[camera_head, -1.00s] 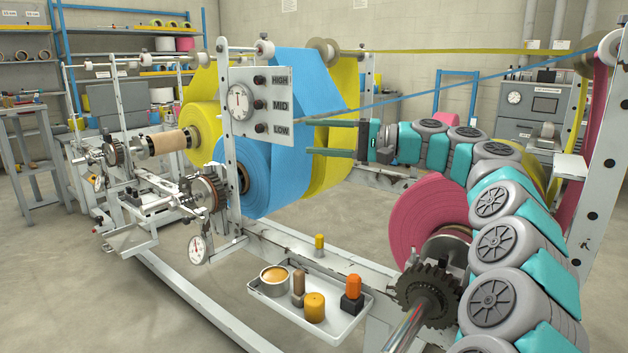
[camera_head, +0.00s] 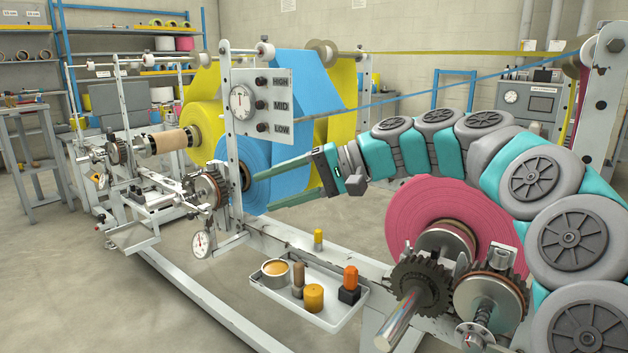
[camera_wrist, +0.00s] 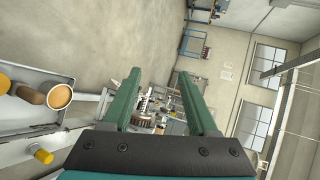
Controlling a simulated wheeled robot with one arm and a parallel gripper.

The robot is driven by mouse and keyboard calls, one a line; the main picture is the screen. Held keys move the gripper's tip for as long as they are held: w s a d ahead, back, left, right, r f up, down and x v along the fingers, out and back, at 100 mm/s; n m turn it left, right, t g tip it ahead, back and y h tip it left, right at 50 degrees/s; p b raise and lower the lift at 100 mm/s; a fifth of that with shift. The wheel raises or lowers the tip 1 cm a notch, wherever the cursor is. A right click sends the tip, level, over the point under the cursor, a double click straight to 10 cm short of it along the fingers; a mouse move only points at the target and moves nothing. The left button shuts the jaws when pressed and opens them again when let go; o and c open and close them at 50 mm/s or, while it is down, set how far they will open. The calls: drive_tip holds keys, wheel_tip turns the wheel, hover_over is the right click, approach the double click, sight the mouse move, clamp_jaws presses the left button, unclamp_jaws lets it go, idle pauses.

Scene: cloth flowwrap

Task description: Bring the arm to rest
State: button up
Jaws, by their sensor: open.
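My gripper (camera_head: 262,188) has two long green fingers spread apart with nothing between them. In the head view it points left, in front of the blue roll (camera_head: 287,167) as seen in the picture; whether it touches the roll I cannot tell.
A white tray (camera_head: 318,322) holds a cup (camera_head: 275,270), a yellow cylinder (camera_head: 313,297) and other small items. A gauge panel (camera_head: 262,103) stands on the frame near the yellow roll (camera_head: 201,125). Toothed gears (camera_head: 420,285) sit in front of the pink roll. Open floor lies at the left.

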drive_tip(key=s+d+f+n+g+h, duration=0.1)
drive_tip(key=s+f+h, duration=0.2)
drive_tip(key=s+f, duration=0.4)
drive_tip(key=s+d+f+h, duration=0.25)
drive_tip(key=s+f, duration=0.25)
drive_tip(key=s, duration=0.3)
drive_tip(key=s+d+f+g+h+p, duration=0.1)
drive_tip(key=s+d+f+h, duration=0.7)
drive_tip(key=s+d+f, duration=0.7)
drive_tip(key=s+d, duration=0.3)
drive_tip(key=s, duration=0.1)
drive_tip(key=shift+s+f+m+p, duration=0.2)
drive_tip(key=shift+f+m+p, duration=0.1)
drive_tip(key=shift+m+p, duration=0.1)
